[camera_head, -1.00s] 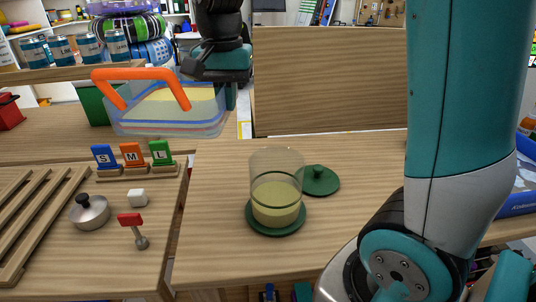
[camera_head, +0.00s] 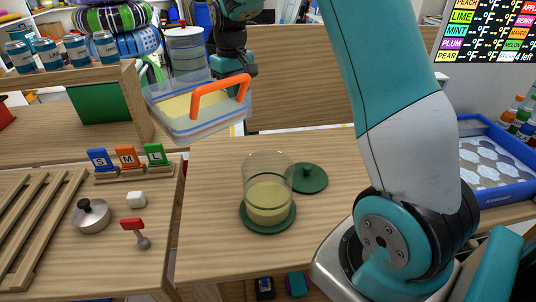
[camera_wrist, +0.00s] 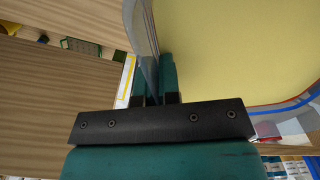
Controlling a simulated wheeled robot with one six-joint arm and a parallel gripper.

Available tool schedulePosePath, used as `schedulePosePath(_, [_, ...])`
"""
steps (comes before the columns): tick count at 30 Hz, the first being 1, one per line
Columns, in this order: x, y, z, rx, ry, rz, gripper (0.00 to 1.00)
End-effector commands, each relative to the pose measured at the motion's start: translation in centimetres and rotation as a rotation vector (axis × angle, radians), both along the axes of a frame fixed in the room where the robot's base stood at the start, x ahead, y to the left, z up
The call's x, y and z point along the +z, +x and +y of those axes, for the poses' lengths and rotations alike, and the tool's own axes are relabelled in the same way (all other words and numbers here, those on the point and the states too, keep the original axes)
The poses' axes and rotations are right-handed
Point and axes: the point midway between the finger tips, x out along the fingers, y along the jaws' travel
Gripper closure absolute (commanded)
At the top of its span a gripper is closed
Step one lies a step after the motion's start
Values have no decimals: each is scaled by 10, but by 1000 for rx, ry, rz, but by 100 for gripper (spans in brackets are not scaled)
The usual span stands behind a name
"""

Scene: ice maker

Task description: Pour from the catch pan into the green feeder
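The catch pan (camera_head: 210,128) is a clear tub with a blue line near its base, an orange handle and pale yellow contents. It is held in the air at the back, left of and behind the green feeder. My gripper (camera_wrist: 155,80) is shut on the pan's clear wall; in the head view the handle partly hides its fingers. The yellow contents (camera_wrist: 230,50) fill the right of the wrist view. The feeder (camera_head: 268,190) is a clear upright cylinder on a green round base, partly filled with pale yellow material, its top open. A green lid (camera_head: 308,178) lies behind it at right.
Blue, orange and green S, M, L tags (camera_head: 127,158) stand at left. A metal lidded pot (camera_head: 91,216), white cube (camera_head: 136,200) and red-headed tool (camera_head: 135,228) lie in front of them. A blue tray (camera_head: 490,165) is at right.

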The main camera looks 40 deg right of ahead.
Motion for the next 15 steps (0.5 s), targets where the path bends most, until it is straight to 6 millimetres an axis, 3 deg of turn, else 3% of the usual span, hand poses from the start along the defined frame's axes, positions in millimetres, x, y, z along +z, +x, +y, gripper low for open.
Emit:
schedulePosePath(6, [-19, 28, -54, 312, 2, 3, 100])
schedulePosePath(15, [-66, 44, -129, 754, 5, 4, 100])
